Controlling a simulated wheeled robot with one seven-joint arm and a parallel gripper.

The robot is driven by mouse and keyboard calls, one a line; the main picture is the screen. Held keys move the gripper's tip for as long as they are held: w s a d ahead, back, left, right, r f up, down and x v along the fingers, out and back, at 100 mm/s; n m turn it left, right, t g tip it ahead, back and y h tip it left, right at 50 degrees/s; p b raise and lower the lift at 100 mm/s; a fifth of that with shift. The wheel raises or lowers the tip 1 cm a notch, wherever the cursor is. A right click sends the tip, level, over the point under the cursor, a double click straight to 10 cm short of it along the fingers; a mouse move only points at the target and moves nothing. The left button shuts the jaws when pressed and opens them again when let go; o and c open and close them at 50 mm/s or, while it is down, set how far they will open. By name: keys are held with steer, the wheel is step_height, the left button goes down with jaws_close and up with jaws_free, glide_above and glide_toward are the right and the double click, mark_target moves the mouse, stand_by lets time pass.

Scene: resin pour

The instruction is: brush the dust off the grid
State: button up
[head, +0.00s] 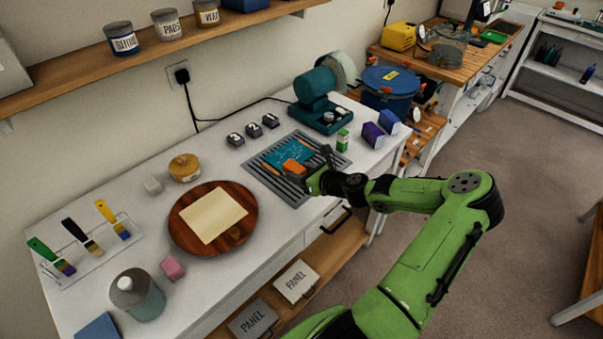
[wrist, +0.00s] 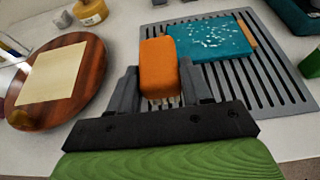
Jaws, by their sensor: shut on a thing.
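The grid (head: 302,199) is a grey slatted rack lying on the white counter; it also shows in the wrist view (wrist: 284,92). A teal panel (wrist: 211,46) with white specks of dust lies on the grid, and it shows in the head view (head: 287,150). Wooden strips stick out at the panel's edges. My gripper (wrist: 161,88) is shut on an orange block-shaped brush (wrist: 158,66), with pale bristles below it. The brush is at the near left edge of the panel, over the grid. I cannot tell whether its bristles touch.
A round wooden board (head: 185,239) with a pale sheet stands to the left. Behind the grid are a teal grinder-like machine (head: 317,108) and small dark weights (head: 253,130). A green-and-white box (head: 342,140) and purple boxes (head: 373,134) stand right of it.

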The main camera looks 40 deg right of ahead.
steer(key=shift+r+p, duration=1.05)
steer(key=shift+r, duration=0.15)
steer(key=shift+f, duration=0.1)
